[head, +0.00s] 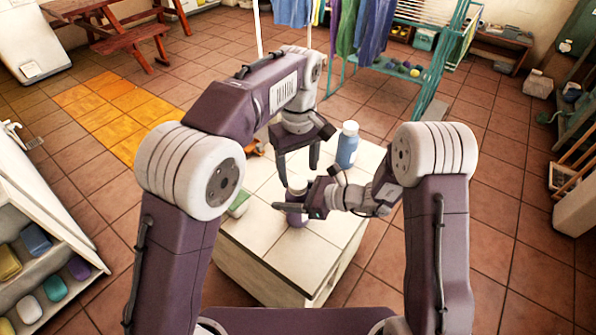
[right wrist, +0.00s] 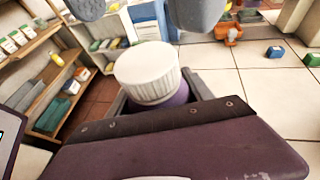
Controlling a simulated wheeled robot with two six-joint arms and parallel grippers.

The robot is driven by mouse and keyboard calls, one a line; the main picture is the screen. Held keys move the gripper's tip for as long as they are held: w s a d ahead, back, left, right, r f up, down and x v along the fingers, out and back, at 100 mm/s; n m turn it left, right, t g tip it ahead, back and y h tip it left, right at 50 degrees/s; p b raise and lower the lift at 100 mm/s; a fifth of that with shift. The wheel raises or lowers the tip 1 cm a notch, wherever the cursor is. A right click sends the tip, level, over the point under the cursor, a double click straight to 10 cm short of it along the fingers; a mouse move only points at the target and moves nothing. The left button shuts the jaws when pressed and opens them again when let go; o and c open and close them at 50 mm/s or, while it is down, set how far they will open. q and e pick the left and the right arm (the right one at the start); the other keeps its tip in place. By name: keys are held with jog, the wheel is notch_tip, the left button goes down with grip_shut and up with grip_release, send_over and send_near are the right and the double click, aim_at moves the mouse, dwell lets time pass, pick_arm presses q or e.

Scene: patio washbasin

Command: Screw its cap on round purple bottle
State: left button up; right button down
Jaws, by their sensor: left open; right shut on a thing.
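The round purple bottle (head: 297,216) stands upright near the middle of the tiled counter. A white ribbed cap (right wrist: 149,72) sits on top of its purple neck; the cap also shows in the head view (head: 297,185). How tight the cap is cannot be told. My right gripper (head: 300,205) is shut around the bottle's body below the cap, coming in from the right. My left gripper (head: 298,168) points down, open and empty, above the cap. Its two grey fingertips show at the top of the right wrist view (right wrist: 145,12), apart from the cap.
A blue bottle (head: 348,145) with a pale cap stands on the counter (head: 262,240) behind my right gripper. A green block (head: 238,203) lies at the counter's left edge. The counter's front part is clear. A shelf with several soaps (head: 35,240) is at far left.

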aim_at(298, 182)
pick_arm(q)
jog(key=shift+c, duration=0.3)
notch_tip(298, 182, up, 4)
jog(key=n, duration=0.5)
jog(key=shift+f, duration=0.25)
jog(key=shift+f, duration=4.05)
grip_shut()
jog(key=m, duration=0.3)
